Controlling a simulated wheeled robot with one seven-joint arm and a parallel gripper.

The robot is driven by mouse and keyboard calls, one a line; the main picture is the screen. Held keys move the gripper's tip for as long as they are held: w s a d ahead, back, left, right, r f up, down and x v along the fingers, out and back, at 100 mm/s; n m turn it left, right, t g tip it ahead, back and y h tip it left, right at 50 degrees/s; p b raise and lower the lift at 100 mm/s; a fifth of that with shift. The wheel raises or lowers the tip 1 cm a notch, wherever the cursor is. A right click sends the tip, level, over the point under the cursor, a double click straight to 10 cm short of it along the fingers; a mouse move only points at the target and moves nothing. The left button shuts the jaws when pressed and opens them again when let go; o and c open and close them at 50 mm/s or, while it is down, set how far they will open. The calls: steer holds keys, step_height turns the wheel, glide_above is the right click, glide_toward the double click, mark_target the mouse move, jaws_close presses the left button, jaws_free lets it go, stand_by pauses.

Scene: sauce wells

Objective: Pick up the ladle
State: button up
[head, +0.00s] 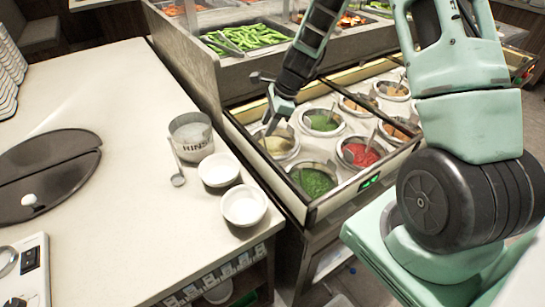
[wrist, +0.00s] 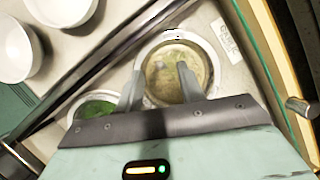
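My gripper (head: 275,112) reaches down over the near left well of the sauce station. In the wrist view my gripper (wrist: 158,82) has its two fingers apart, with nothing clearly between them. Below them is a round well of beige sauce (wrist: 170,92); the same beige well (head: 278,146) shows in the head view, partly behind the fingers. Something pale shows in that sauce, too unclear to name. A ladle (head: 177,180) lies on the counter beside the metal rinse pot, its handle towards the pot. Other ladle handles stand in several wells, one in the red sauce (head: 362,155).
The rinse pot (head: 191,137) and two white bowls (head: 219,170) (head: 243,205) stand on the counter (head: 130,220) left of the station. A glass-and-metal rim (head: 258,165) surrounds the wells. A green-sauce well (head: 315,182) is nearest the front. A tray of green vegetables (head: 245,38) lies behind.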

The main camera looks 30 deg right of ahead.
mark_target(263, 130)
steer(key=shift+x, duration=2.2)
jaws_close()
step_height(263, 130, up, 10)
